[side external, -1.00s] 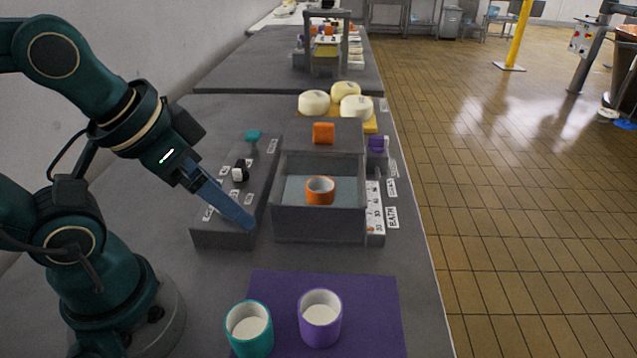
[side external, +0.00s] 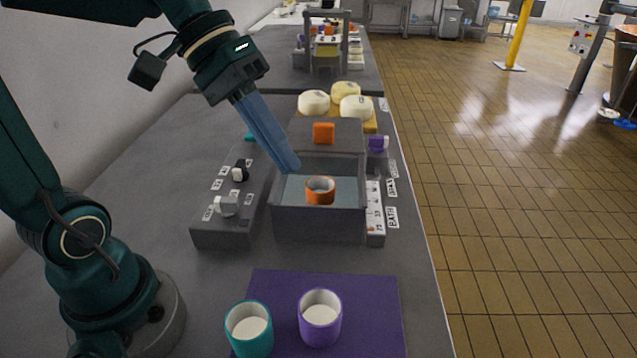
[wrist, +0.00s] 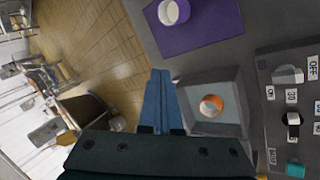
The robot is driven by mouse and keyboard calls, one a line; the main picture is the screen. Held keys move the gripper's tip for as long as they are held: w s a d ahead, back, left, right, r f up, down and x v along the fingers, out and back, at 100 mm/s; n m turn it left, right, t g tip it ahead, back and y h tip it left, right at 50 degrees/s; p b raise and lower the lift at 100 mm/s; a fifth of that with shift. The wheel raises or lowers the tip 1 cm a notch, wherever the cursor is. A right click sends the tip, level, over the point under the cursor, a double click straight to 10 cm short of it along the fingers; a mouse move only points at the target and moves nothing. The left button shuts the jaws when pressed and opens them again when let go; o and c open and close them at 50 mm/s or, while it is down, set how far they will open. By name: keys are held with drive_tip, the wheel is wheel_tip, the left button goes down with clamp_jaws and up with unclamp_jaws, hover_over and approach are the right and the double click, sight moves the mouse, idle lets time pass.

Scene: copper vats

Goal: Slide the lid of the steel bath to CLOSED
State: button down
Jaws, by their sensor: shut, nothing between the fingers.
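The steel bath (side external: 318,222) is an open grey box in the middle of the bench. Its grey lid (side external: 347,135) is slid to the far end, leaving the near part uncovered. An orange block handle (side external: 323,133) stands on the lid. An orange cup (side external: 320,190) with pale contents sits in the bath; it also shows in the wrist view (wrist: 211,105). My gripper (side external: 293,168) is shut and empty, its blue fingers slanting down near the bath's left wall, in front of the handle in the side view. The wrist view shows the fingers (wrist: 160,72) together. Whether they touch anything is unclear.
A control panel (side external: 226,227) with knobs stands left of the bath. A labelled strip (side external: 375,210) and a purple piece (side external: 376,143) are on its right. Several cheeses (side external: 355,106) lie behind.

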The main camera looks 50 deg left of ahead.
drive_tip(key=w+a+r+n+t+h, duration=0.2)
drive_tip(key=w+a+n+t+h, duration=0.35)
drive_tip(key=w+a, duration=0.5)
drive_tip(key=w+a+f+n+t+y, duration=0.1)
drive_tip(key=a+n+t+y, duration=0.2)
drive_tip(key=a, duration=0.5)
drive_tip(key=w+a+f+n+t+y, duration=0.25)
drive_tip(key=a+t, duration=0.25)
drive_tip(key=a, duration=0.3)
drive_tip(key=h, duration=0.1)
approach(309, 139)
drive_tip(key=shift+m, duration=0.3)
drive_tip(key=w+a+r, duration=0.3)
drive_tip(key=shift+r, duration=0.3)
drive_tip(key=x, duration=0.9)
drive_tip(key=shift+w+d, duration=0.25)
drive_tip(key=shift+d, duration=0.1)
drive_tip(key=shift+s+d, duration=1.35)
drive_tip(key=shift+d, duration=0.05)
